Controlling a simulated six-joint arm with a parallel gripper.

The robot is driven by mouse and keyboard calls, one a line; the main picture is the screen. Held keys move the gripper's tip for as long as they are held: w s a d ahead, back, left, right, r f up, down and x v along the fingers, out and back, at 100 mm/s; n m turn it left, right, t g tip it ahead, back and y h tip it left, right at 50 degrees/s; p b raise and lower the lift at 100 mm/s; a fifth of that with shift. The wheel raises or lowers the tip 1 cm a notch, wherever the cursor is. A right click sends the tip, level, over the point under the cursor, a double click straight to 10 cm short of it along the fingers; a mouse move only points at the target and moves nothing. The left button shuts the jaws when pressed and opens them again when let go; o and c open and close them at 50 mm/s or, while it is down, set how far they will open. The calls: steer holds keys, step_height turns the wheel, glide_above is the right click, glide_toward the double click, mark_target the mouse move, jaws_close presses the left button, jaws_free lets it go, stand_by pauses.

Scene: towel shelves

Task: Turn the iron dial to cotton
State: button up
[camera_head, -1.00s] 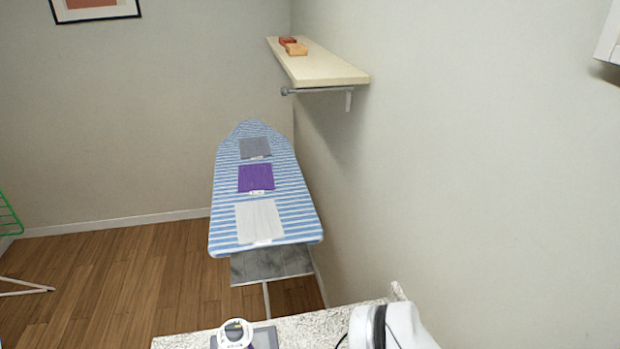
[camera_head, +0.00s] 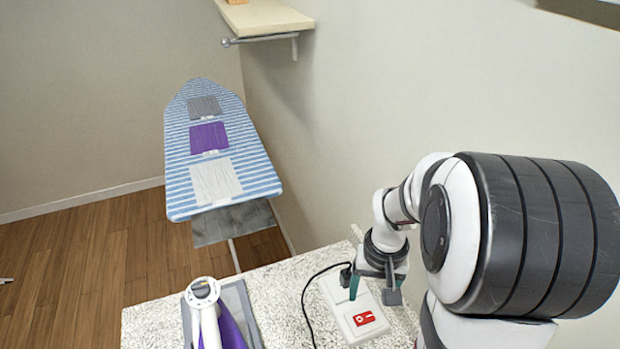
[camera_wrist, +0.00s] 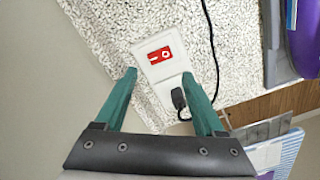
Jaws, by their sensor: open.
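A purple and white iron (camera_head: 218,318) stands on a grey tray (camera_head: 238,298) on the speckled counter, at the bottom of the head view. A round pale dial (camera_head: 202,288) sits on top of it; its setting is too small to read. My gripper (camera_head: 372,288) is to the right of the iron, above a white power box, open and empty. In the wrist view my gripper (camera_wrist: 160,92) has its green fingers spread on either side of the box. Part of the iron (camera_wrist: 302,35) shows at the upper right there.
The white power box (camera_head: 342,308) has a red switch (camera_head: 364,319) and a black plug (camera_head: 346,277) in it, with a black cord (camera_head: 305,292) running left. An ironing board (camera_head: 180,150) with several cloth pieces stands beyond the counter (camera_head: 160,318). A wall is on the right.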

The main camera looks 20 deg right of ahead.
steer(key=shift+w+d+f, duration=0.15)
steer(key=shift+d+f, duration=0.2)
steer(key=shift+d, duration=0.15)
step_height(320, 180, up, 20)
steer(key=n, duration=0.5)
glide_above(199, 284)
step_height(199, 284, down, 14)
steer(key=shift+f, duration=0.65)
jaws_close()
